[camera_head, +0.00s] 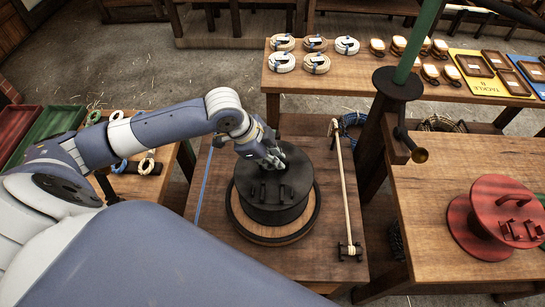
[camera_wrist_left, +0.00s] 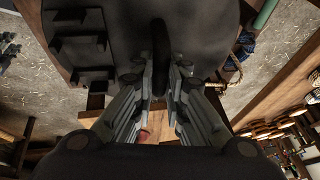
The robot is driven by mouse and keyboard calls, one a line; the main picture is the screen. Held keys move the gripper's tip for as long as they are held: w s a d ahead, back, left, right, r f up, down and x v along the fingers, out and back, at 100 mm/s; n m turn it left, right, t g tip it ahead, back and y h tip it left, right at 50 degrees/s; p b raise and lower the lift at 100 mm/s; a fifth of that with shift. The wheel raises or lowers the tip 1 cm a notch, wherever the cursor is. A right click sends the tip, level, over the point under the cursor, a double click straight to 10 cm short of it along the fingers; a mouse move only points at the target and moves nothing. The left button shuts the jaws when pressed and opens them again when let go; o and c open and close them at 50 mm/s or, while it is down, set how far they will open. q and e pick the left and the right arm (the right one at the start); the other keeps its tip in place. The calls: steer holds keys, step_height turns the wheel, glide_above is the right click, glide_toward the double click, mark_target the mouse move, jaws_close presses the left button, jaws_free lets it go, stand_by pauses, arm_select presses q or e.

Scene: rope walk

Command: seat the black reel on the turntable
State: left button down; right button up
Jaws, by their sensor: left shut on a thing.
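The black reel (camera_head: 268,203) is over the round wooden turntable (camera_head: 262,238) on the middle table. The turntable's dark rim and wooden face show around the reel's lower edge. I cannot tell whether the reel rests on the turntable or hangs slightly above it. My left gripper (camera_head: 274,160) is at the far side of the reel's top, shut on its handle. In the left wrist view, the reel's dark face (camera_wrist_left: 200,25) fills the top, and my left gripper (camera_wrist_left: 162,85) has its fingers on either side of the black handle (camera_wrist_left: 160,50). My right gripper is not in view.
A red reel (camera_head: 495,215) stands on the right table (camera_head: 420,190). A post with a green pole (camera_head: 420,45) rises between the tables. A pale rod (camera_head: 343,180) lies along the middle table's right side. Rope coils (camera_head: 282,62) and trays (camera_head: 485,88) lie on the back table.

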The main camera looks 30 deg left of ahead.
arm_select(q)
steer(key=shift+s+f, duration=0.1)
steer(key=shift+f, duration=0.45)
steer(key=shift+s+f, duration=0.2)
steer(key=c, duration=1.5)
jaws_free()
steer(key=shift+w, duration=0.1)
steer(key=shift+c, duration=0.2)
steer(key=shift+w, duration=0.15)
steer(key=shift+r, duration=0.1)
step_height(320, 180, up, 7)
steer(key=p, duration=0.8)
steer(key=shift+r, duration=0.15)
